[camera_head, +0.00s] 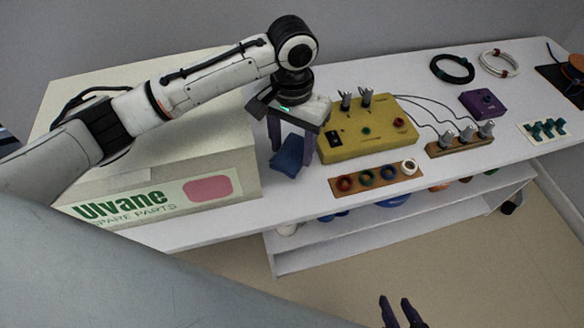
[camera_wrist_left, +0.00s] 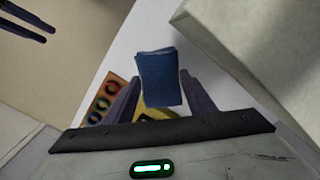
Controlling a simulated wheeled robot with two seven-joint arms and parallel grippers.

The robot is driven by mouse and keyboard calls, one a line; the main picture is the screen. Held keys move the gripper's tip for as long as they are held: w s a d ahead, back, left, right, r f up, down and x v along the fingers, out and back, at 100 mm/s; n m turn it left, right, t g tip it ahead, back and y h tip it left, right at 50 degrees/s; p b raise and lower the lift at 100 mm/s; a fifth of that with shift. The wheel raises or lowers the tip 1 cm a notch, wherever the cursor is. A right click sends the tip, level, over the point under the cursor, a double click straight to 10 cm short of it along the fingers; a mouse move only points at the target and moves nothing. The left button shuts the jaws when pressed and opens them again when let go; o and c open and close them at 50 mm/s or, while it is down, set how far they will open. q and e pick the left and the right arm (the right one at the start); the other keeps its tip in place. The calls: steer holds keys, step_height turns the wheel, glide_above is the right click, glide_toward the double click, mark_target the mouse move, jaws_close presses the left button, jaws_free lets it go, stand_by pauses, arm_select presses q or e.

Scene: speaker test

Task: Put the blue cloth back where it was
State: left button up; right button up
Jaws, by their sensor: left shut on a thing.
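The blue cloth (camera_head: 287,157) is a small folded piece between the purple fingers of my left gripper (camera_head: 290,151), just right of the big box and left of the yellow device. My left gripper is shut on it and points down at the white table (camera_head: 240,232). In the left wrist view the cloth (camera_wrist_left: 159,78) stands between the two fingers. I cannot tell whether its lower edge touches the table. My right gripper (camera_head: 397,299) shows only its fingers, apart and empty, at the bottom edge over the floor.
A large box marked "Ulvane" (camera_head: 160,200) stands left. A yellow device (camera_head: 360,143) with cables is close right of the cloth. A strip with coloured rings (camera_head: 376,178) lies in front. A wooden connector strip (camera_head: 460,145) and purple box (camera_head: 482,103) are farther right.

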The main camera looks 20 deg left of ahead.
mark_target(292, 165)
arm_select(q)
steer(key=shift+f, duration=3.15)
steer(key=o, duration=0.9)
steer(key=shift+f, duration=0.15)
steer(key=shift+o, duration=0.2)
step_height(292, 165, up, 12)
steer(key=shift+r, duration=0.2)
